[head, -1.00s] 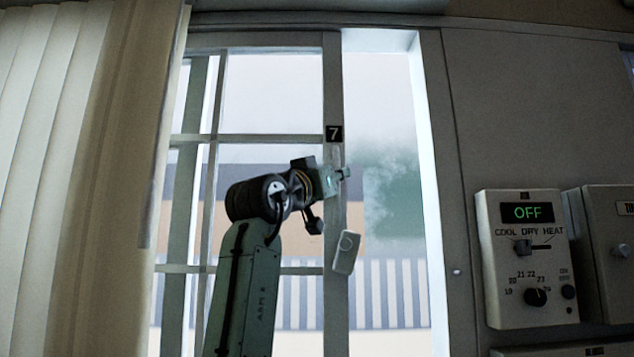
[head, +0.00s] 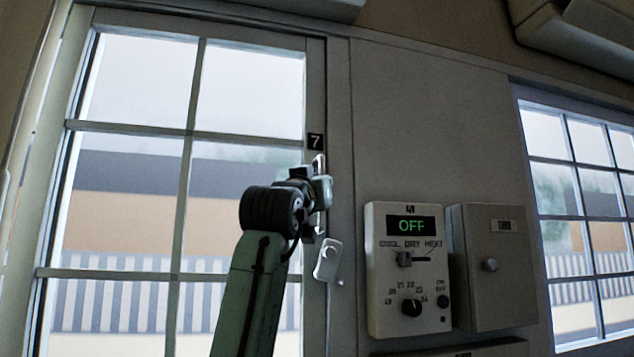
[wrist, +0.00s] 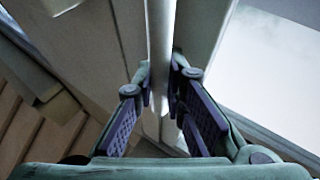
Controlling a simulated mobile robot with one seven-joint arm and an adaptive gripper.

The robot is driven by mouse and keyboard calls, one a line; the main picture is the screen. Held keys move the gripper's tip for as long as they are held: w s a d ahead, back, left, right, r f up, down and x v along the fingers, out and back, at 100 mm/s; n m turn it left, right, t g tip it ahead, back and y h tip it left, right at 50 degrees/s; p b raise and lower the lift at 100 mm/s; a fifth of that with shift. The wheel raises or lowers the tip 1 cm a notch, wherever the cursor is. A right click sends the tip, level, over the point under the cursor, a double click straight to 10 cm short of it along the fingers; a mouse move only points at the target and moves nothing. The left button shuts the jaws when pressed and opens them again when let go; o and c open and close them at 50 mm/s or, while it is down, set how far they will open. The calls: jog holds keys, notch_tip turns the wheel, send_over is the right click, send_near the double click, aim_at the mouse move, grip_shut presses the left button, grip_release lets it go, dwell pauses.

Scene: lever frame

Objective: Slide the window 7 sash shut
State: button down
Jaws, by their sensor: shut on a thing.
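The window 7 sash (head: 190,135) is a pale multi-pane frame with a black "7" plate (head: 315,141) on its right stile. Its right stile stands against the right-hand window frame (head: 340,110), and I see no open gap between them in the head view. My gripper (head: 320,180) is at the stile just below the plate. In the wrist view, my gripper (wrist: 160,75) has its fingers on both sides of a pale upright bar handle (wrist: 160,35) and is shut on it. The handle's upper end also shows in the head view (head: 319,162).
A pale latch (head: 327,260) hangs on the stile below my gripper. On the wall to the right are a control panel (head: 408,270) reading OFF and a grey box (head: 492,268). Another window (head: 580,200) is farther right.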

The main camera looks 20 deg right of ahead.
jog(key=shift+s+d+r, duration=0.1)
jog(key=c, duration=1.6)
grip_release()
jog(key=shift+d, duration=0.2)
jog(key=shift+c, duration=0.2)
jog(key=shift+a, duration=0.1)
jog(key=shift+s+a+f, duration=0.15)
jog(key=shift+s+f, duration=0.05)
jog(key=s+a, duration=0.8)
jog(key=s, duration=0.3)
jog(key=shift+s+f, duration=0.35)
jog(key=shift+f, duration=0.1)
